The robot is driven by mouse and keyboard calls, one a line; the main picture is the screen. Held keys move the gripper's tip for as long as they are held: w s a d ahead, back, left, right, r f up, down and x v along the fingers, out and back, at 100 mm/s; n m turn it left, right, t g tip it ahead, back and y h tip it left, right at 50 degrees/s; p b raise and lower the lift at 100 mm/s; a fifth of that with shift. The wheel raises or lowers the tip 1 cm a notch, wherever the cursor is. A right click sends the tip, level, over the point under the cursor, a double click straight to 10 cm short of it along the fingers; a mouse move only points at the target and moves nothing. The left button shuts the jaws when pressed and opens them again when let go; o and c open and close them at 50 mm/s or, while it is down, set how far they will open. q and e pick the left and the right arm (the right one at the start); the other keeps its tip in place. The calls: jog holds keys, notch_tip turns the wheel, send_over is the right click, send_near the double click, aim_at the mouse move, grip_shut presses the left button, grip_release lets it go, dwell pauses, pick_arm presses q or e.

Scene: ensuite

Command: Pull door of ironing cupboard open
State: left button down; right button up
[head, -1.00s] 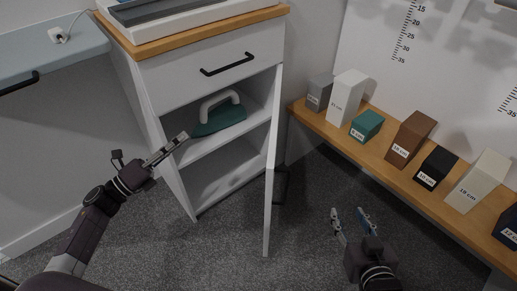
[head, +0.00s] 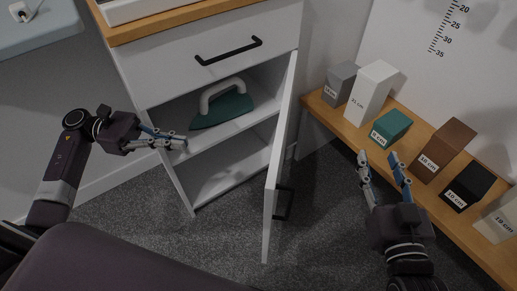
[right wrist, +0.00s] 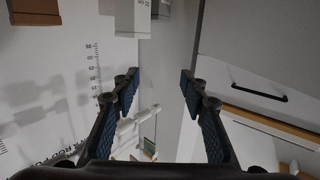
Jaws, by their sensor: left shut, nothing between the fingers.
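The ironing cupboard is a white cabinet with a wooden top (head: 183,20) and a drawer above. Its door (head: 279,160) is swung well open on the right side and seen nearly edge-on, with a dark handle (head: 284,203) on its far face. A green iron with a grey handle (head: 222,105) stands on the inner shelf. My left gripper (head: 184,141) is shut and empty, at the left side of the cupboard opening. My right gripper (head: 378,156) is open and empty, right of the door and apart from it; its fingers also show in the right wrist view (right wrist: 160,82).
A wooden bench (head: 322,110) with several labelled blocks, among them a tall white one (head: 371,92), runs along the right wall. A pale counter (head: 45,35) is at the upper left. Grey carpet (head: 235,230) in front of the cupboard is free.

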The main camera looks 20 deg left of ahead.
pick_arm(q)
jog(key=w+d, duration=0.2)
jog(key=d, duration=1.7)
pick_arm(e)
jog(key=shift+s+d+f+g, duration=0.15)
jog(key=shift+f+g, duration=0.2)
jog(key=shift+f, duration=0.35)
jog(key=shift+s+d+f+g, duration=0.15)
jog(key=shift+f+g, duration=0.2)
jog(key=shift+f, duration=0.3)
pick_arm(q)
jog(key=shift+w, duration=0.1)
